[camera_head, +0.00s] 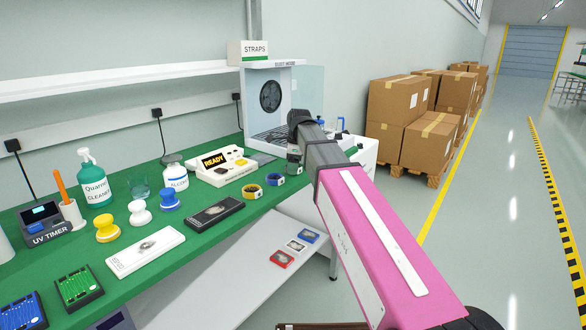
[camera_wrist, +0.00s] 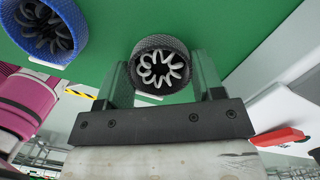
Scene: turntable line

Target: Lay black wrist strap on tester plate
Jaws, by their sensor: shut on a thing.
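My gripper (camera_wrist: 163,78) is shut on the black wrist strap (camera_wrist: 160,62), a round black coil with pale loops inside, held between the two fingers over the green bench. In the head view my gripper (camera_head: 294,155) is at the bench's far right end, mostly hidden by my arm; the strap cannot be made out there. The white tester (camera_head: 222,172) with a READY display stands on the bench to the left of my gripper. A flat grey plate (camera_head: 262,158) lies at the tester's right side, apart from my gripper.
A yellow-rimmed coil (camera_head: 252,191) and a blue-rimmed coil (camera_head: 275,179) lie in front of the tester; a blue coil also shows in the wrist view (camera_wrist: 45,30). A white cabinet with a fan (camera_head: 270,97) stands behind.

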